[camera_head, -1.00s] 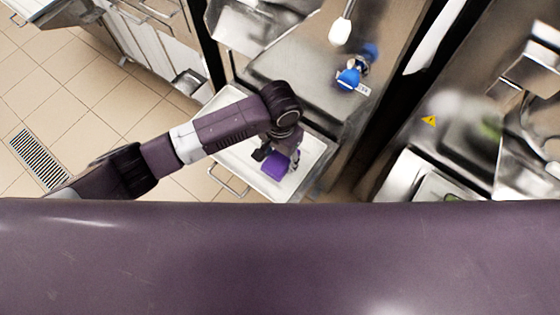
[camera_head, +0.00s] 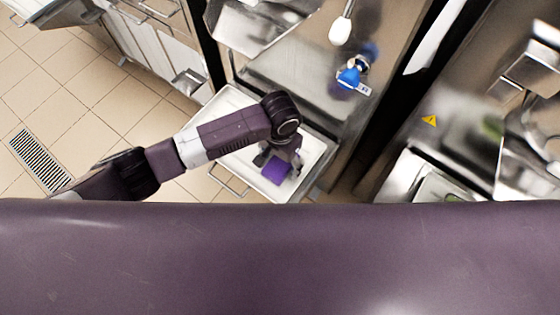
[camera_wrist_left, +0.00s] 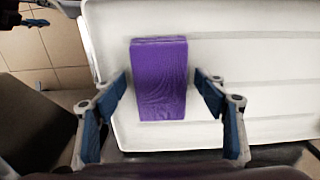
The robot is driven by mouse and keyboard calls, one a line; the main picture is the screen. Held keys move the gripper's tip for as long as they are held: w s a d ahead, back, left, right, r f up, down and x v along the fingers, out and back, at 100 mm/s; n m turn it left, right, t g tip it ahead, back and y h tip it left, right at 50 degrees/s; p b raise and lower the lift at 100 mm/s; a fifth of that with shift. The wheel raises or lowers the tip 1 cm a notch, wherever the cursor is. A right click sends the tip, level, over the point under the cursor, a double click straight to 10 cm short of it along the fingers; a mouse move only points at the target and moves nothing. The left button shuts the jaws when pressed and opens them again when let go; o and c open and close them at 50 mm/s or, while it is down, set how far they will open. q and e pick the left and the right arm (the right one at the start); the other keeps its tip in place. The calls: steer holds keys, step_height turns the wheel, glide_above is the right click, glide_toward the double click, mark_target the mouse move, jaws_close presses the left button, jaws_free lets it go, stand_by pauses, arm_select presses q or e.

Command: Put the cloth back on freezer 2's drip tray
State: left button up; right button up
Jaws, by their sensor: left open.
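The purple cloth (camera_head: 276,173) lies on the white drip tray (camera_head: 238,97) below the steel machine, towards the tray's near edge. In the left wrist view the cloth (camera_wrist_left: 160,90) looks like a folded rectangle on the white tray (camera_wrist_left: 255,70). My left gripper (camera_head: 279,163) is above the cloth and open. In the left wrist view its blue-padded fingers (camera_wrist_left: 160,77) stand apart on either side of the cloth, with gaps between them and it. My forearm and wrist hide part of the tray. My right gripper is not in view.
A steel freezer (camera_head: 300,80) with a blue-capped item (camera_head: 349,76) and a white-headed tool (camera_head: 341,30) stands behind the tray. Another machine with a yellow warning label (camera_head: 429,120) is to the right. Tiled floor (camera_head: 60,80) is free at left.

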mark_target(280, 164)
arm_select(q)
step_height(280, 164, up, 12)
steer(key=shift+r+p, duration=0.15)
steer(key=shift+p, duration=0.25)
stand_by(0.5)
